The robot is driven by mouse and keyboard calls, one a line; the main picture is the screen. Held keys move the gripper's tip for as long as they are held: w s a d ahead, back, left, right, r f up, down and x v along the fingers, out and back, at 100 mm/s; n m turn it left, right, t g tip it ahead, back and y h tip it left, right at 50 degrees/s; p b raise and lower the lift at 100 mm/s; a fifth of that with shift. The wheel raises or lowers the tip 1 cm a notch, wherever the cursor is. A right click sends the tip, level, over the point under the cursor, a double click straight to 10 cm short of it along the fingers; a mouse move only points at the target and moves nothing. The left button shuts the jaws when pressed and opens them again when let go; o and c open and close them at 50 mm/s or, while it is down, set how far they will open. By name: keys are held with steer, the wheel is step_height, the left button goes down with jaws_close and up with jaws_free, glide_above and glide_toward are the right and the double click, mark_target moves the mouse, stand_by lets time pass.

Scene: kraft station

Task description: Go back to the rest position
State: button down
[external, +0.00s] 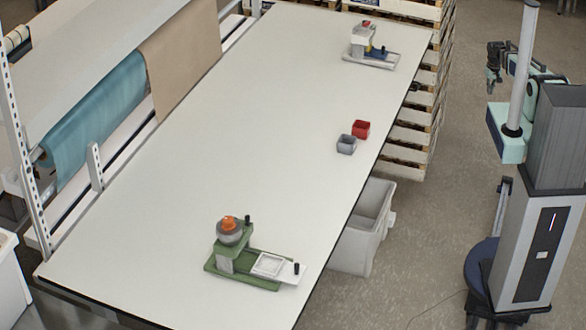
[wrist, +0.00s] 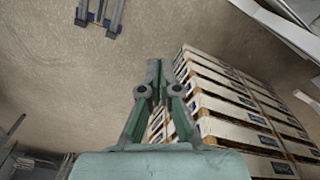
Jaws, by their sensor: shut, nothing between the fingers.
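My gripper (external: 493,77) is at the upper right in the external view, at the end of my folded arm, close to my column. It is well off the table, over the aisle to its right. In the wrist view my gripper (wrist: 159,72) points at the floor beside wooden pallets, and its fingers are together with nothing between them.
The long white table (external: 215,140) carries a green-based device (external: 243,285), a grey bin (external: 346,145), a red bin (external: 361,129) and another device (external: 372,58). Stacked pallets (external: 410,135) stand beyond its right edge, and also show in the wrist view (wrist: 240,125).

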steer(key=s+d+f+m, duration=0.1)
steer(key=s+d+f, duration=0.2)
steer(key=s+d, duration=0.4)
steer(key=s+f+g+b, duration=0.5)
steer(key=s+f+g, duration=0.2)
steer(key=s+f, duration=1.7)
steer(key=s, duration=0.4)
steer(key=shift+s+a+b, duration=0.3)
steer(key=shift+b, duration=0.1)
steer(key=shift+f, duration=0.1)
